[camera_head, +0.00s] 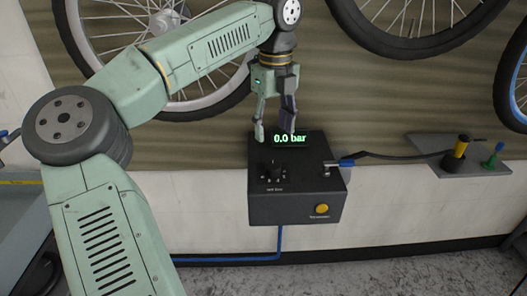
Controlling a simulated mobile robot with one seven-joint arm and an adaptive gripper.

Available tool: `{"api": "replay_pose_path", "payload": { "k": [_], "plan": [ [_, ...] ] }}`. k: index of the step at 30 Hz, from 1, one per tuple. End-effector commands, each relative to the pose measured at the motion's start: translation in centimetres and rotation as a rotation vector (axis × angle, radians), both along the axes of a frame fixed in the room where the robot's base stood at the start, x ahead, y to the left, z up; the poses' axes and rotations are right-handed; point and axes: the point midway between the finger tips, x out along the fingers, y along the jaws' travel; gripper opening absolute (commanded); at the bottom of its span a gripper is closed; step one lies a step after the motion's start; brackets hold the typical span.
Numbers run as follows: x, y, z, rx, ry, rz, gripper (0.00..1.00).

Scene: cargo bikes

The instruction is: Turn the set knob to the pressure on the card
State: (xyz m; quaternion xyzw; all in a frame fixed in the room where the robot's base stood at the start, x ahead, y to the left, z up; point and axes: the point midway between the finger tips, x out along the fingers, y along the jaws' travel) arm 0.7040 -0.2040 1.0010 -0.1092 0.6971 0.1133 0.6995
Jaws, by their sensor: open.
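A dark box (285,208) stands out from the wall in the middle. Its display (290,139) reads "0.0 bar" in green. The black set knob (271,170) is on the box's top face at the left, with marks around it too small to read. My gripper (274,134) points down over the back of the box, near the display and behind the knob. Its fingers are apart with nothing between them, and they do not touch the knob. I cannot make out a pressure card in this view.
A yellow button (321,208) is on the box's front. A blue-ended fitting (346,163) with a dark hose is at its right. A grey shelf (466,169) holds a yellow-and-black piece and a green piece. Bike wheels (185,50) hang behind my arm.

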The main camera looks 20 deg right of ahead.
Motion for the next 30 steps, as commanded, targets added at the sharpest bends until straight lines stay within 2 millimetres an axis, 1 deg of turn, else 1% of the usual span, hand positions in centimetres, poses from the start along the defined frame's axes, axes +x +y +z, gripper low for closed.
{"api": "replay_pose_path", "payload": {
  "k": [9, 15, 18, 21, 29, 30],
  "plan": [
    [-0.1, 0.0, -5.7, -0.004, 0.007, -0.006, 0.53],
    [-0.1, 0.0, -8.7, -0.005, 0.005, -0.006, 0.53],
    [-0.1, -0.1, -9.6, -0.007, 0.005, -0.007, 0.53],
    [-0.1, -0.1, -10.1, -0.006, 0.003, -0.007, 0.53],
    [-0.1, -0.1, -10.2, -0.006, 0.003, -0.007, 0.53],
    [-0.1, -0.1, -10.2, -0.006, 0.003, -0.007, 0.5]
  ]
}}
